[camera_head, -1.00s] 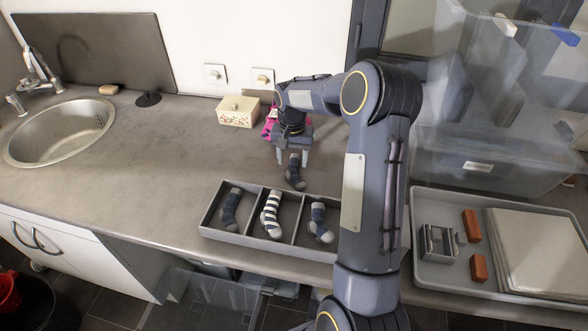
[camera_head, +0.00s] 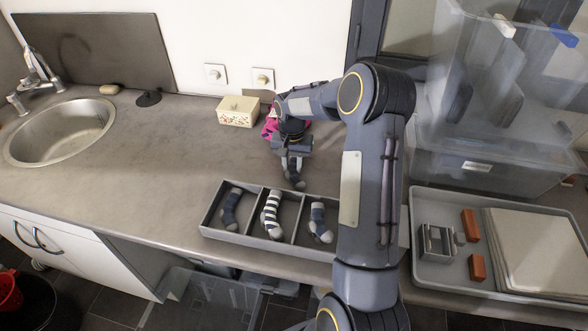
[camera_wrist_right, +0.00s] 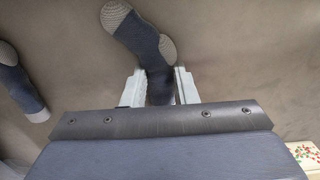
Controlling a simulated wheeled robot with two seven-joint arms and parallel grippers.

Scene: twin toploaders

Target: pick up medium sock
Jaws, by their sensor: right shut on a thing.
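My right gripper (camera_head: 293,168) points down over the counter behind the divided tray. It is shut on a dark blue-grey sock (camera_head: 294,181) with light grey heel and toe. In the right wrist view the sock (camera_wrist_right: 142,38) runs between the two pale fingers (camera_wrist_right: 159,87), with its foot end sticking out beyond them. The sock looks to be at the counter surface; I cannot tell if it is lifted. A second dark sock (camera_wrist_right: 18,84) lies on the counter left in the wrist view. My left gripper is not in view.
The grey tray (camera_head: 222,237) holds a dark sock (camera_head: 231,207), a striped sock (camera_head: 271,213) and another dark sock (camera_head: 319,224), one per compartment. A flowered box (camera_head: 237,111) and a pink item (camera_head: 269,127) are behind.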

